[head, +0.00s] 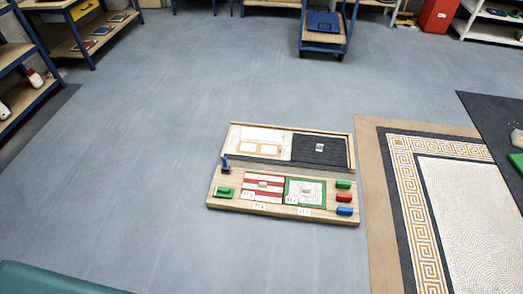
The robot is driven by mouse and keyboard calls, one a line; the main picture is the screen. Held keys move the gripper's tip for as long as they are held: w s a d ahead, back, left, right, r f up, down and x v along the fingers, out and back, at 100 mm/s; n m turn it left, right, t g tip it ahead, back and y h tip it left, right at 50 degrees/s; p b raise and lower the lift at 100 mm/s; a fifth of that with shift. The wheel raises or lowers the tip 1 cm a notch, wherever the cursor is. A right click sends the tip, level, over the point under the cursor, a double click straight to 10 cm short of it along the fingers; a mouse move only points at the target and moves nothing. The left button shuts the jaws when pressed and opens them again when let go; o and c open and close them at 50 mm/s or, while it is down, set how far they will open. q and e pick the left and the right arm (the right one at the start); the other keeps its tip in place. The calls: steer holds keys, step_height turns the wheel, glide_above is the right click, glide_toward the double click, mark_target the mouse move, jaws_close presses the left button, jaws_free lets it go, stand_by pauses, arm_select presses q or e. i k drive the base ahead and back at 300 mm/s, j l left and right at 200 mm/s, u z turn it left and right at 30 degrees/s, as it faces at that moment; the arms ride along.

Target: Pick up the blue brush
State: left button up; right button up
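A small blue block-shaped piece (344,211), which looks like the blue brush, lies at the front right corner of a wooden board (280,209) on the floor. A red piece (343,197) and a green piece (343,184) of similar shape lie just behind it in a row. A blue upright item (225,163) stands at the board's back left corner; I cannot tell what it is. Neither of my grippers shows in the head view.
The board also holds a red-striped panel (263,184), a green-framed panel (305,187) and a green block (224,192). A framed tray (352,153) lies behind. A patterned mosaic panel (460,200) is at right. A blue cart (325,42) stands far back. The grey floor at left is clear.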

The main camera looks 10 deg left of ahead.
mark_target(226, 168)
steer(key=i+j+u, duration=0.35)
steer(key=j+u, duration=0.15)
steer(key=i+j, duration=0.25)
steer(key=i, duration=0.25)
steer(key=i+j, duration=0.25)
steer(key=i, duration=0.25)
